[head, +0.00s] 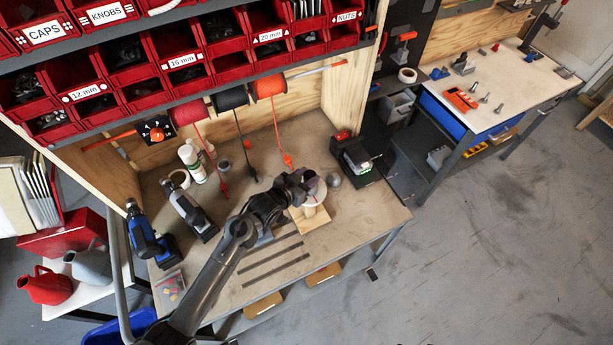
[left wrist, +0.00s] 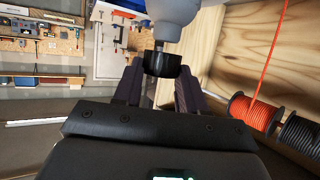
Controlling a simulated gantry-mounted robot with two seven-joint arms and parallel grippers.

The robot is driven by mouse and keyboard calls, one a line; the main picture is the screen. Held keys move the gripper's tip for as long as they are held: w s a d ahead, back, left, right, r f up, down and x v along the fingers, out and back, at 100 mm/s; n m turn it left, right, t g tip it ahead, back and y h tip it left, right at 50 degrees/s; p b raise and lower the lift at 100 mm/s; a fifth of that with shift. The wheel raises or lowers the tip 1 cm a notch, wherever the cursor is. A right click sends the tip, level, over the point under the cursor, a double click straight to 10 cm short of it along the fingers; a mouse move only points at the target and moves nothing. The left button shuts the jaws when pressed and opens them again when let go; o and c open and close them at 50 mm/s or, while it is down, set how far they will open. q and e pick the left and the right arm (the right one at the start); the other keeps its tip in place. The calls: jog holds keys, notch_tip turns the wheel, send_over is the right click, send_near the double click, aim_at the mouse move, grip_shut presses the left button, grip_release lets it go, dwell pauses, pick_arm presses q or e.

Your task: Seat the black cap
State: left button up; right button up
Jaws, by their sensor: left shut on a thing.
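My left gripper (head: 306,183) reaches over the workbench beside a pale round piece (head: 314,196) standing on a wooden base (head: 311,221). In the left wrist view, the left gripper (left wrist: 160,80) is shut on the black cap (left wrist: 161,64), a short dark cylinder between its two fingertips. A grey rounded body (left wrist: 173,10) with a thin stem shows just beyond the cap. I cannot tell whether the stem touches the cap. In the head view the gripper hides the cap. My right gripper is not in view.
A black box-shaped device (head: 356,161) stands right of the gripper, and a small grey dome (head: 334,180) lies between them. Spools (head: 230,98) hang behind with cords trailing down. Bottles (head: 192,164) and a drill (head: 143,234) stand left. The bench front has dark strips (head: 272,266).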

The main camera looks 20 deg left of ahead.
pick_arm(q)
jog(key=shift+p, duration=0.8)
dwell(1.5)
jog(key=shift+f, duration=0.1)
dwell(0.4)
jog(key=shift+f+b, duration=0.85)
jog(key=shift+f, duration=0.55)
jog(key=o, duration=1.1)
jog(key=v, duration=1)
jog(key=shift+s+r+b, duration=0.2)
jog(key=shift+s+b, duration=0.15)
jog(key=shift+b, duration=0.1)
jog(key=shift+a, duration=0.1)
